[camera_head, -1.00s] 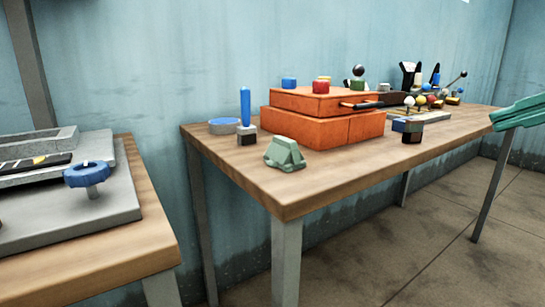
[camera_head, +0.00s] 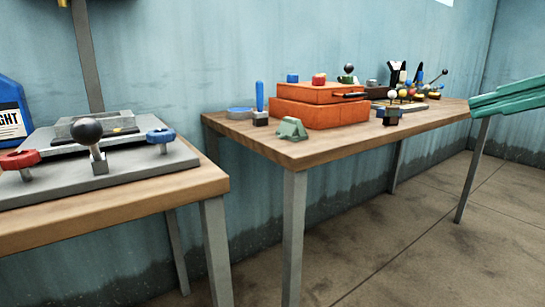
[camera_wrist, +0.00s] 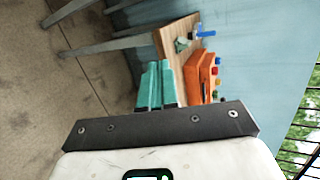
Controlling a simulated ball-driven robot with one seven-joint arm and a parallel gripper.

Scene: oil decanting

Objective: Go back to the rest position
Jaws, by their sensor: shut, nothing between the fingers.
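My gripper (camera_wrist: 156,88) shows in the wrist view as two teal fingers lying side by side, shut and empty. In the head view its teal fingers (camera_head: 508,100) reach in from the right edge, in front of the far end of the wooden table (camera_head: 330,150). In the wrist view that table (camera_wrist: 178,42) and the orange box (camera_wrist: 201,75) lie beyond the fingers. The fingers appear apart from everything on the table. No marker of a rest position shows.
The orange box (camera_head: 318,116), a green block (camera_head: 292,129) and a blue-handled tool (camera_head: 260,98) stand on the table. Floor between is clear.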

